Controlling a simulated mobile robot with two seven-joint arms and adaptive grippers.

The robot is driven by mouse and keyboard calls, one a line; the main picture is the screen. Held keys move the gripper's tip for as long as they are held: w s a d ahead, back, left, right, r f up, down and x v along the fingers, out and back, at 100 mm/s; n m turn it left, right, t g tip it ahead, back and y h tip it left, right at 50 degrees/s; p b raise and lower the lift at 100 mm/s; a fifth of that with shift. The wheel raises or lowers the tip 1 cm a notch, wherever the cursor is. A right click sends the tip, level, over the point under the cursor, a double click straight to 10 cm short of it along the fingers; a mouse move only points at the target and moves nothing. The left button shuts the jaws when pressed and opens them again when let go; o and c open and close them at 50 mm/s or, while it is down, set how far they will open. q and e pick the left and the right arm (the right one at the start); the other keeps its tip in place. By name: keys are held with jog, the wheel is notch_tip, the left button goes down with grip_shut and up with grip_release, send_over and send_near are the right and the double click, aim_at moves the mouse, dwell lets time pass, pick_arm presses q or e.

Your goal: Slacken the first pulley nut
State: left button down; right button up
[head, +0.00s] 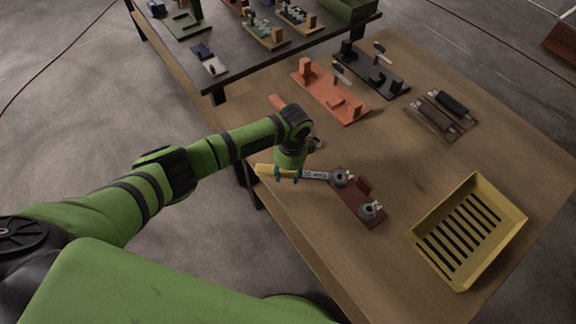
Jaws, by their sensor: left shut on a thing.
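My left gripper (286,173) is shut on a wrench (312,175) with a yellow handle (266,170) and a grey shank. The wrench lies about level, its head pointing right at the first pulley nut (342,177) on the dark red board (364,208). The wrench head meets or overlaps the nut in this view; I cannot tell whether it sits around it. A second round metal pulley (369,210) is at the near end of the same board. My right gripper is not in view.
A yellow slotted tray (412,236) stands at the right of the wooden table. Orange (354,116) and black (398,88) boards with fittings lie farther back, beside a brown board with black-handled tools (441,112). The table between the dark red board and tray is clear.

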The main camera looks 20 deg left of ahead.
pick_arm(q)
jog(key=shift+s+d+r+n+p, duration=0.15)
jog(key=shift+s+n+p, duration=0.2)
jog(key=shift+p, duration=0.2)
jog(key=shift+s, duration=0.2)
jog(key=shift+s+d+n+p, duration=0.35)
jog(key=shift+s+n+p, duration=0.35)
jog(key=shift+p, duration=0.5)
jog(key=shift+s+d+n+p, duration=0.15)
jog(key=shift+s+n+p, duration=0.15)
jog(key=shift+n+p, duration=0.05)
